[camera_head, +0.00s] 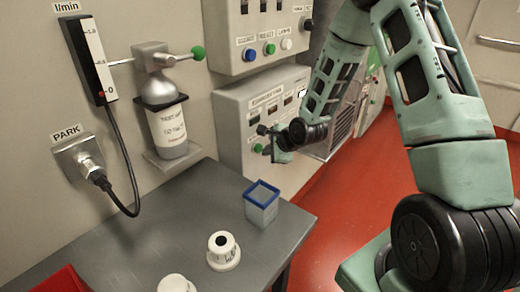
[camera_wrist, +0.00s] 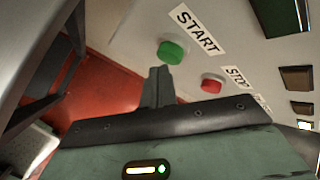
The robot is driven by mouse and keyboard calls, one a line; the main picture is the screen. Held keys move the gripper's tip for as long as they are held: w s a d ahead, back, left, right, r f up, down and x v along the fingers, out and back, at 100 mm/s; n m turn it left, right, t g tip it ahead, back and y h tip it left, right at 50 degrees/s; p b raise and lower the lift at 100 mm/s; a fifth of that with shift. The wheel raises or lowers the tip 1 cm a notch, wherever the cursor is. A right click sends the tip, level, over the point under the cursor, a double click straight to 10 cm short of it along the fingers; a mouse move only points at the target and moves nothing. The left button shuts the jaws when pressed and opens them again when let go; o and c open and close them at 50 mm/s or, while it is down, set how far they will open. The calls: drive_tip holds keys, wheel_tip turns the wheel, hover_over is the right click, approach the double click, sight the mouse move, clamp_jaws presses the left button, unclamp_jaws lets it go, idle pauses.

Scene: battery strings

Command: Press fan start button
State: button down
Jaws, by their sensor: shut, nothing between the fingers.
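The green start button (camera_wrist: 172,52) shows in the wrist view beside a white START label (camera_wrist: 194,29). A red button (camera_wrist: 212,84) with a STOP label (camera_wrist: 236,77) sits to its lower right on the same light panel. My gripper (camera_wrist: 160,72) is shut and empty, its fingertips just below the green button in the picture. I cannot tell whether they touch it. In the head view my gripper (camera_head: 264,140) is in front of the lower grey control box (camera_head: 232,125), where a small green spot (camera_head: 258,148) shows by the fingers.
The upper control box (camera_head: 228,35) has blue, green and white buttons. The grey table (camera_head: 195,215) holds a blue-rimmed container (camera_head: 262,205) and white round pieces (camera_head: 223,250). A gas bottle (camera_head: 168,125) hangs on the wall.

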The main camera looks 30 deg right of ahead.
drive_tip(key=shift+w+a, duration=0.3)
drive_tip(key=shift+w, duration=0.4)
idle(1.0)
drive_tip(key=shift+s, duration=0.1)
drive_tip(key=shift+s+d+p, duration=0.15)
drive_tip(key=shift+s+d, duration=0.05)
drive_tip(key=shift+s, duration=0.3)
drive_tip(key=shift+s+d+p, duration=0.15)
drive_tip(key=shift+s+d, duration=0.05)
drive_tip(key=shift+s, duration=0.25)
drive_tip(key=shift+s+d+p, duration=0.15)
drive_tip(key=shift+s+d, duration=0.15)
drive_tip(key=shift+s, duration=0.5)
drive_tip(key=shift+s+d+p, duration=0.1)
drive_tip(key=shift+s+d, duration=0.15)
drive_tip(key=shift+s, duration=0.5)
drive_tip(key=shift+s+d+p, duration=0.15)
drive_tip(key=shift+s+d, duration=0.15)
drive_tip(key=shift+s, duration=0.5)
